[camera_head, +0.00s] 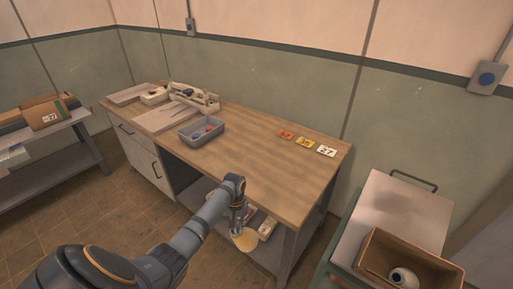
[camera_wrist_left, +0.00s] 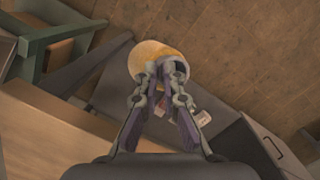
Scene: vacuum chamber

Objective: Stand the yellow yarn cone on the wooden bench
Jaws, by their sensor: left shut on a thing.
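The yellow yarn cone (camera_head: 245,240) hangs at the end of my left arm, in front of the wooden bench's front edge in the head view. My left gripper (camera_head: 240,224) is shut on it. In the left wrist view the fingers (camera_wrist_left: 166,72) close on the cone (camera_wrist_left: 148,54), whose pale round end and yellow side show; the fingers hide part of it. The wooden bench (camera_head: 265,155) has a wide bare top behind the gripper. My right gripper is not in view.
A grey bin (camera_head: 202,132) with small items stands on the bench's left half, near a tray and boxes. Number cards (camera_head: 326,151) lie at the right back. The bench's middle and right front are clear. A metal cart (camera_head: 395,215) with a cardboard box stands at right.

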